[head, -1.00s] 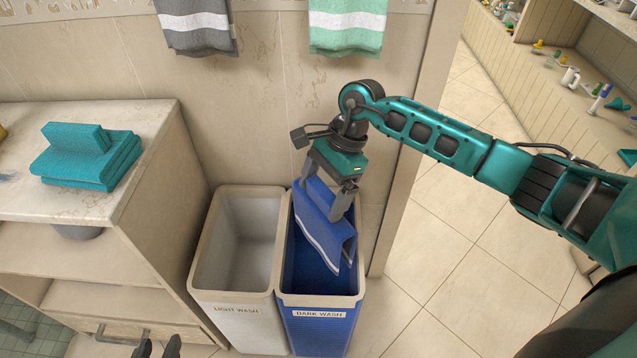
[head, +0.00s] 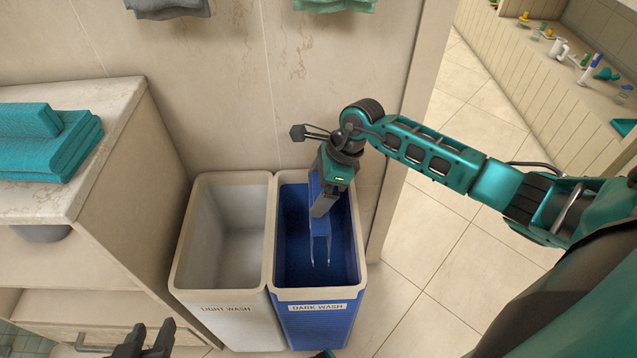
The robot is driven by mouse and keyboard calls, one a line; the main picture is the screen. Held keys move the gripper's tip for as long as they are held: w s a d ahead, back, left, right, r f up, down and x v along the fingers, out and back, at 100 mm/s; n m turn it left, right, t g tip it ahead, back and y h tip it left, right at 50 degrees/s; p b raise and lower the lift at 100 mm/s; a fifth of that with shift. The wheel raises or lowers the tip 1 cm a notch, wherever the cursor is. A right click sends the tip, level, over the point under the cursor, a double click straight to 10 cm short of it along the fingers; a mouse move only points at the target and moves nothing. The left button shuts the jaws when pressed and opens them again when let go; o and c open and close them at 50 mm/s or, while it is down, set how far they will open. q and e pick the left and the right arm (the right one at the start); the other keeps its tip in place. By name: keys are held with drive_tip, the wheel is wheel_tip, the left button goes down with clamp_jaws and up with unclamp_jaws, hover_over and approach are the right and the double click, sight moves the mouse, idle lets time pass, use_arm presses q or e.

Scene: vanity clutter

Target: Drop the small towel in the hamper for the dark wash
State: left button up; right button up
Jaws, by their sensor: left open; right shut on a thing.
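The blue small towel (head: 318,232) with a white stripe hangs inside the mouth of the blue hamper (head: 322,321) labelled DARK WASH. My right gripper (head: 322,210) points down over that hamper's opening and is shut on the towel's upper part. The towel's lower part blends with the dark blue interior, so I cannot tell whether it touches the bottom. The white hamper (head: 227,318) labelled LIGHT WASH stands directly to the left and looks empty. My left gripper (head: 153,335) is open at the bottom edge, in front of the cabinet.
Teal folded towels (head: 45,145) lie on the marble-topped cabinet (head: 120,105) at left. A grey towel (head: 168,8) and a green towel (head: 335,5) hang on the wall. Tiled floor (head: 425,245) is clear right of the hampers.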

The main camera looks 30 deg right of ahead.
drive_tip(key=shift+f, duration=0.5)
use_arm(q)
drive_tip(key=shift+w+f, duration=0.2)
drive_tip(key=shift+f, duration=0.1)
use_arm(e)
drive_tip(key=o, duration=1)
use_arm(q)
drive_tip(key=shift+s+a+f, duration=0.1)
use_arm(e)
drive_tip(key=shift+o, duration=0.3)
use_arm(q)
drive_tip(key=shift+s, duration=0.1)
drive_tip(key=shift+r+p, duration=0.7)
drive_tip(key=shift+p, duration=0.2)
use_arm(e)
drive_tip(key=v, duration=1.3)
